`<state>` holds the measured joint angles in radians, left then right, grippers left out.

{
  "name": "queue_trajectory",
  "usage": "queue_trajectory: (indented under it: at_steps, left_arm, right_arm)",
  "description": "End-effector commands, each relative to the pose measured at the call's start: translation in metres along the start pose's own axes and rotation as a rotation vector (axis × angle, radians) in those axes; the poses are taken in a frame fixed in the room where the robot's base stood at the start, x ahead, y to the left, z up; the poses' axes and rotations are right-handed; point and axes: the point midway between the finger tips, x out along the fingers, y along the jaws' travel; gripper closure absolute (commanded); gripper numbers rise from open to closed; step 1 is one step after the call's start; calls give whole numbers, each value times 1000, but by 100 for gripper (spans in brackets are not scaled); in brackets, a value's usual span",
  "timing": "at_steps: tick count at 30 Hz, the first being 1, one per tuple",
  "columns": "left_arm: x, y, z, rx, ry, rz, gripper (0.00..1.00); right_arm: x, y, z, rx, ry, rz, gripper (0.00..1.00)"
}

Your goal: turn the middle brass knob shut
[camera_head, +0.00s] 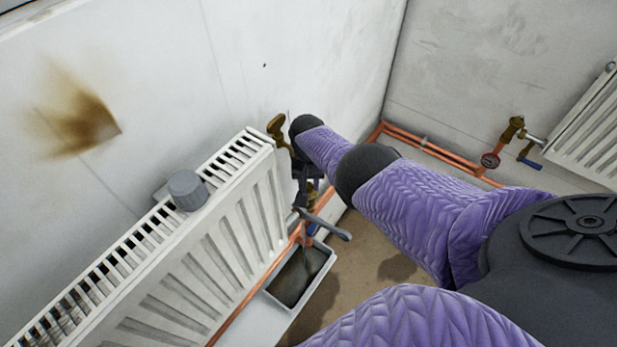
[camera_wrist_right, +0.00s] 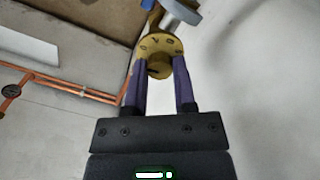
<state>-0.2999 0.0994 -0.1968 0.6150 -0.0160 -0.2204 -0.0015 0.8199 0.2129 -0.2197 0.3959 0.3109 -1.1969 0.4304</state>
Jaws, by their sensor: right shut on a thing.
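A round brass knob (camera_wrist_right: 160,46) with dark marks on its face shows in the right wrist view. The two fingers of my right gripper (camera_wrist_right: 160,80) are closed on either side of it, gripping it. In the head view my right gripper (camera_head: 306,185) points down beside the end of the white radiator (camera_head: 215,255). The knob is mostly hidden there by the gripper and wrist. My left gripper is not in view.
A brass fitting (camera_head: 277,131) stands at the radiator's top corner. A grey tray (camera_head: 327,262) with dark contents lies below the gripper. Copper pipes (camera_head: 435,149) run along the wall base. Another radiator (camera_head: 590,125) with a brass valve (camera_head: 513,128) stands at right.

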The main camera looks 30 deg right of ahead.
Motion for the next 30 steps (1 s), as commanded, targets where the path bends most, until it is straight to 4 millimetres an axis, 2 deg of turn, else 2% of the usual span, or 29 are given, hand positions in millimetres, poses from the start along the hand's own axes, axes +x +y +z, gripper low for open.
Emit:
queue_trajectory:
  at_steps: [18, 19, 23, 24, 30]
  left_arm:
    - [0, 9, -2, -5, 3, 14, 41]
    - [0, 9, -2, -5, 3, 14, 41]
    - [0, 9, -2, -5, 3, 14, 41]
    - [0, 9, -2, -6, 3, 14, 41]
    - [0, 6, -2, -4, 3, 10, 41]
  right_arm:
    - [-1, 0, -1, 38, 2, -1, 100]
    - [-1, 0, -1, 38, 3, -1, 65]
    - [-1, 0, -1, 38, 2, -1, 37]
    - [-1, 0, -1, 38, 2, -1, 31]
    - [0, 0, 0, 38, 1, -1, 31]
